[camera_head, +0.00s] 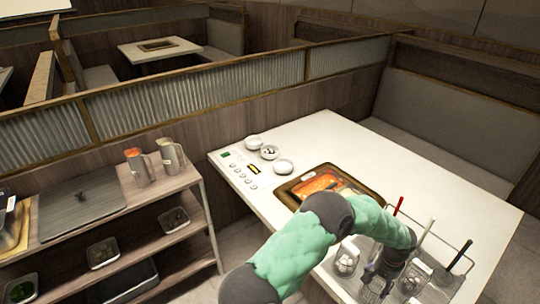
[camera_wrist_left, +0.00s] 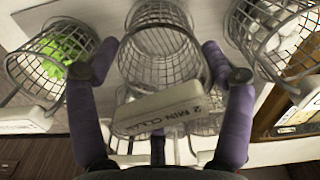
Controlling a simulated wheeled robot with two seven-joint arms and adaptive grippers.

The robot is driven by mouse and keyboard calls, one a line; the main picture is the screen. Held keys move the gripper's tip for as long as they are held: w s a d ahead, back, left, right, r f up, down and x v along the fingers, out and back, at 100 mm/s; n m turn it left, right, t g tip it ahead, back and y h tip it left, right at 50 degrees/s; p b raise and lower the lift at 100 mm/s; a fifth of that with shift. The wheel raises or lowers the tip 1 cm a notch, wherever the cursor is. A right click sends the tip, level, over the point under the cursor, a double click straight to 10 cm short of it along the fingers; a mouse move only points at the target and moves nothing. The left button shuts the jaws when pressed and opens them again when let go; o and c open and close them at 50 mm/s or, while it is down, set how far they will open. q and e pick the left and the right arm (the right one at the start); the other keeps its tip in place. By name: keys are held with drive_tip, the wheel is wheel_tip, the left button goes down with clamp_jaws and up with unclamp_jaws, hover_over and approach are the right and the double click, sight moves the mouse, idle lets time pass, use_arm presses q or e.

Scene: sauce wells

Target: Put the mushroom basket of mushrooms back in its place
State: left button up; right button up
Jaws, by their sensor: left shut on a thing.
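My left gripper (camera_head: 376,272) is at the basket rack at the near side of the white table. In the left wrist view its purple fingers (camera_wrist_left: 160,75) stand on both sides of a wire basket (camera_wrist_left: 160,45) and are shut on it. A pale handle tag on this basket reads "2 MIN" and a word that looks like "CLAM". I cannot make out any mushrooms in it. To its left is a basket with green pieces (camera_wrist_left: 62,50), to its right one with white pieces (camera_wrist_left: 275,30). My right gripper is not in view.
A hot pot with red broth (camera_head: 318,183) is set in the table, with small white bowls (camera_head: 284,167) behind it. Thin upright handles (camera_head: 424,232) rise from the rack. A shelf cart (camera_head: 165,188) with two jugs stands at the left. The table's right side is clear.

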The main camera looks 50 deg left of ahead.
use_arm(q)
drive_tip(key=shift+f, duration=0.1)
drive_tip(key=o, duration=1.2)
drive_tip(key=shift+r+p, duration=3.15)
drive_tip(key=shift+r, duration=2.4)
drive_tip(key=shift+f, duration=0.15)
